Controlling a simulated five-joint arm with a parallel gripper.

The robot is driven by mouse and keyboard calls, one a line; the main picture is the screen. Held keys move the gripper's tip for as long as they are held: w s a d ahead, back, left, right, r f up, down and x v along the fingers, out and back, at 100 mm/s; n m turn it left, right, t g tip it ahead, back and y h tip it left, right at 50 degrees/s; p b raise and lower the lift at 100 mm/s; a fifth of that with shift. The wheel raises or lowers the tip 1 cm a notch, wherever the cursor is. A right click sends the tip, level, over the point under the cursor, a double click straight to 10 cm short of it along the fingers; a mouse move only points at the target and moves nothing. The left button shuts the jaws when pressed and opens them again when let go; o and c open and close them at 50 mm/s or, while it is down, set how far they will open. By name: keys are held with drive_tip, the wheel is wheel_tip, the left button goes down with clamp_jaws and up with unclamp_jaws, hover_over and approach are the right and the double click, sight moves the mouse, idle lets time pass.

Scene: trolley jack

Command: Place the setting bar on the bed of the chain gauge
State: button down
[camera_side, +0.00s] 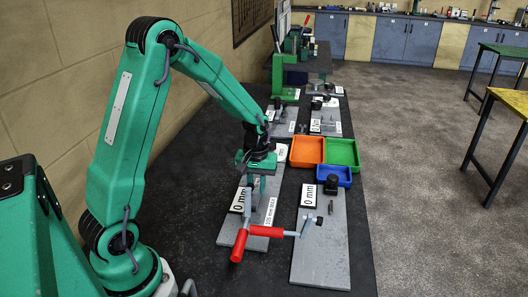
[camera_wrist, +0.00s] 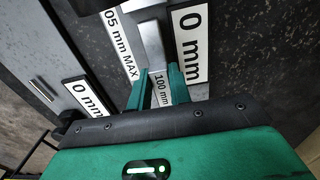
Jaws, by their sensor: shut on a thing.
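My gripper (camera_side: 262,176) is above the grey plate of the chain gauge (camera_side: 228,232), near its far part. In the wrist view my two green fingers (camera_wrist: 160,84) are shut on the setting bar (camera_wrist: 154,48), a plain grey metal bar. A white "100 mm" label shows between the fingers. The gauge plate carries a "0 mm" label (camera_side: 241,199) and a "105 mm MAX" label (camera_side: 270,211); both labels also show in the wrist view. Whether the bar touches the gauge bed is unclear.
Red handles (camera_side: 239,245) stick out at the gauge's near end. A second grey plate (camera_side: 322,250) with a "0 mm" label lies to the right. Orange (camera_side: 307,150), green (camera_side: 342,152) and blue (camera_side: 334,175) trays stand behind it. A green press (camera_side: 284,75) stands farther back.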

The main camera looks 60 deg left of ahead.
sight(257, 187)
drive_tip(key=shift+f, duration=0.7)
drive_tip(key=shift+f, duration=0.15)
drive_tip(key=c, duration=1.3)
unclamp_jaws()
wheel_tip(257, 187, up, 12)
drive_tip(key=shift+r, duration=0.15)
